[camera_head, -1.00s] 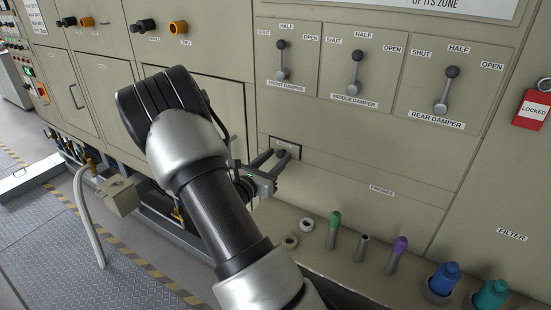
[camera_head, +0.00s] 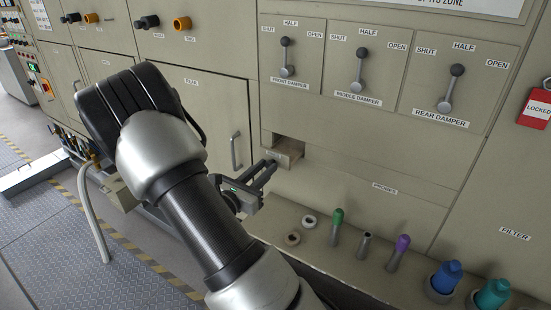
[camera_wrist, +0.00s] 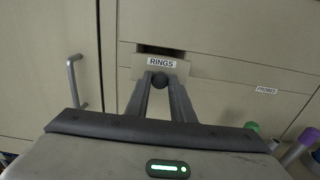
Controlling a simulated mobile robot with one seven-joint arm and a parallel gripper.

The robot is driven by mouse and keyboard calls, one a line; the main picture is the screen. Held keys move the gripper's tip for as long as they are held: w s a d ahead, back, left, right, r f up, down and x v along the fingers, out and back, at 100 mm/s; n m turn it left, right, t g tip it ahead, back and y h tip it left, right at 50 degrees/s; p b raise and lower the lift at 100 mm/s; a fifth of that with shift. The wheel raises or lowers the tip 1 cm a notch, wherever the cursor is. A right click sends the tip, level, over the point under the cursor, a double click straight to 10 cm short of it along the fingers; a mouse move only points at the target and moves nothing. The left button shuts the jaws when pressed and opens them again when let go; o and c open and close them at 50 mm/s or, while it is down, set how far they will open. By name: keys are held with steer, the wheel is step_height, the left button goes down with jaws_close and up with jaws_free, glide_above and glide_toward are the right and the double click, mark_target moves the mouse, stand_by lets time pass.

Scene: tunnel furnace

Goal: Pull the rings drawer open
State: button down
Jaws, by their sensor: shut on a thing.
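The rings drawer (camera_head: 286,152) is a small beige drawer in the furnace front, below the front damper. It stands partly out of its opening in the head view. In the wrist view the rings drawer (camera_wrist: 178,66) carries a "RINGS" label and a dark gap shows above its front. My gripper (camera_head: 272,168) is at the drawer front. In the wrist view my gripper (camera_wrist: 160,86) has its fingertips shut on the drawer's dark round knob (camera_wrist: 160,80). The inside of the drawer is mostly hidden.
A ledge below holds two loose rings (camera_head: 309,222), a green-topped probe (camera_head: 337,222), a purple-topped probe (camera_head: 399,250) and blue (camera_head: 445,277) and teal (camera_head: 491,294) capped items. A door handle (camera_head: 235,151) stands left of the drawer. The floor at left is open.

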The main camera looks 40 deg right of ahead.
steer(key=v, duration=0.5)
steer(key=c, duration=1.6)
jaws_free()
steer(key=shift+o, duration=0.2)
steer(key=b+v, duration=0.1)
steer(key=v, duration=1.6)
steer(key=shift+a, duration=0.15)
steer(key=shift+s, duration=0.15)
